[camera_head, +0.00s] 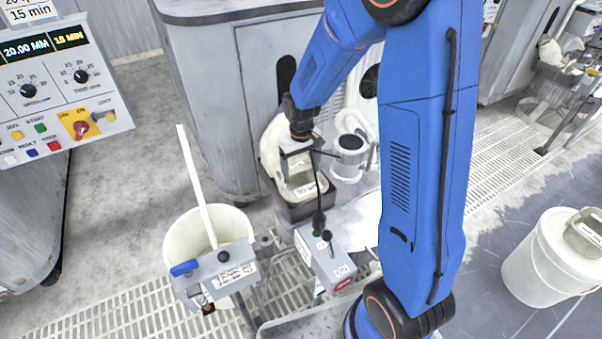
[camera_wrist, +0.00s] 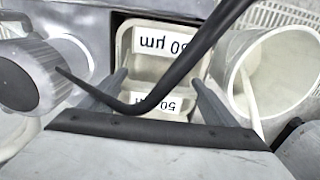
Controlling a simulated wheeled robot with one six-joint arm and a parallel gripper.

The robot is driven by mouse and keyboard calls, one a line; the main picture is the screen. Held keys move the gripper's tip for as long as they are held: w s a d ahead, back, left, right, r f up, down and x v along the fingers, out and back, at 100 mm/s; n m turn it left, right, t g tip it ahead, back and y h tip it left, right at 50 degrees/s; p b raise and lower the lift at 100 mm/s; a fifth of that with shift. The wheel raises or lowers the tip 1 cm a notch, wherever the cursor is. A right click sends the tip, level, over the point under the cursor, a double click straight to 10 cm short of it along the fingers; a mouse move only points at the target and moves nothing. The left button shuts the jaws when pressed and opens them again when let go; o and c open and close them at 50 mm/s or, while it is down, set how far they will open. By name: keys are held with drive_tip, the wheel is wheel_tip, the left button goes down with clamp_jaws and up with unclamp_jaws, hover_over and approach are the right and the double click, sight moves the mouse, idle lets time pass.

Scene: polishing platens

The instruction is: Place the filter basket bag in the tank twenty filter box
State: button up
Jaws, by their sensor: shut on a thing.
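My gripper (camera_head: 296,152) points down above a dark grey filter box (camera_head: 286,212) in the middle of the head view. It is shut on a cream filter basket bag (camera_head: 304,176) with a 50 µm label, which sits at the box's mouth, inside its walls. In the wrist view my fingers (camera_wrist: 158,80) flank the cream bag (camera_wrist: 124,72), where two labels show. The bag's underside is hidden, so I cannot tell whether it touches the box floor. The box's tank number is not readable.
A white bucket (camera_head: 180,240) with a white stick stands left of the box, behind a grey control box (camera_head: 213,273). A white cylinder with a dark top (camera_head: 350,150) stands close right of the box. Another white bucket (camera_head: 545,262) stands far right. Grey floor is open at left.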

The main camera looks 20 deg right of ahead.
drive_tip(key=shift+f, duration=0.9)
drive_tip(key=o, duration=1.6)
wheel_tip(320, 180, up, 12)
drive_tip(key=shift+r, duration=0.2)
drive_tip(key=s+d+r+m+t, duration=0.15)
drive_tip(key=s+d+r, duration=0.25)
drive_tip(key=s+r, duration=0.85)
drive_tip(key=shift+s+d+r+m+t, duration=0.15)
drive_tip(key=shift+s+d+t, duration=0.4)
drive_tip(key=shift+s, duration=2.2)
drive_tip(key=shift+s+d+r+m+t, duration=0.1)
drive_tip(key=shift+s+d+r+t, duration=0.3)
drive_tip(key=shift+s, duration=2.4)
drive_tip(key=shift+s+d+r+m+t, duration=0.1)
drive_tip(key=shift+s+d+t, duration=0.55)
drive_tip(key=shift+s, duration=2.1)
